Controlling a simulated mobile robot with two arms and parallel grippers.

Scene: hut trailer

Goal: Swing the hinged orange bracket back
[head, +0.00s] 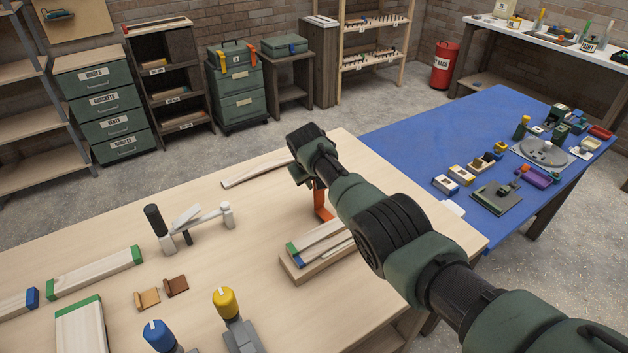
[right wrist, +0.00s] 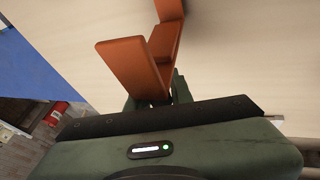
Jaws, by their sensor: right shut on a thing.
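The hinged orange bracket (head: 321,203) stands at the light wooden table's middle right, partly hidden behind my right arm. My right gripper (head: 309,180) is at the bracket's upper end. In the right wrist view the bracket shows as a broad orange plate (right wrist: 132,66) joined to a further folded orange part (right wrist: 166,38). The fingers of my right gripper (right wrist: 160,97) are shut on the bracket's near end; the fingertips are mostly hidden behind the plate. My left gripper is in neither view.
A wooden block with strips (head: 318,252) lies just in front of the bracket. A long wooden strip (head: 255,172) lies behind. A white-and-black lever fixture (head: 190,225) stands to the left. A blue table (head: 400,135) with small parts adjoins at the right.

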